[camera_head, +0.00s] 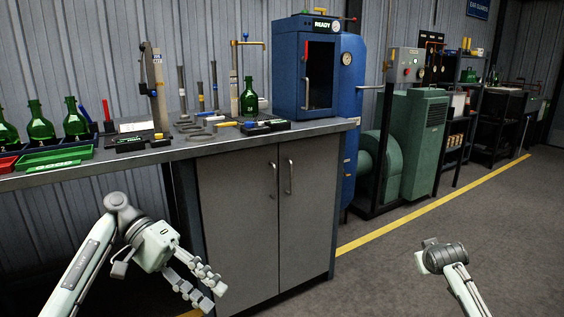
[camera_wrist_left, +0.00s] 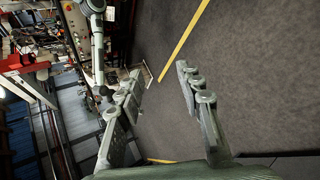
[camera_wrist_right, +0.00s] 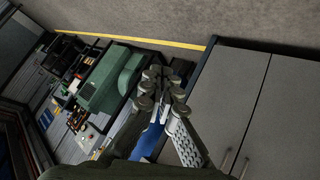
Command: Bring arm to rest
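My left gripper (camera_head: 208,287) hangs in front of the grey workbench cabinet, below the bench top, in the head view. In the left wrist view its two fingers (camera_wrist_left: 157,74) stand apart with nothing between them, so it is open and empty. My right arm shows low at the right of the head view, over the floor, with its fingers hidden there. In the right wrist view the right gripper's fingers (camera_wrist_right: 160,75) are drawn together with nothing seen between them.
The workbench (camera_head: 290,133) holds green bottles (camera_head: 77,118), a green tray (camera_head: 52,160), tools and a blue oven (camera_head: 305,70) marked READY. A green machine (camera_head: 418,140) stands behind a yellow floor line (camera_head: 430,204). The grey floor (camera_head: 400,285) at the right is clear.

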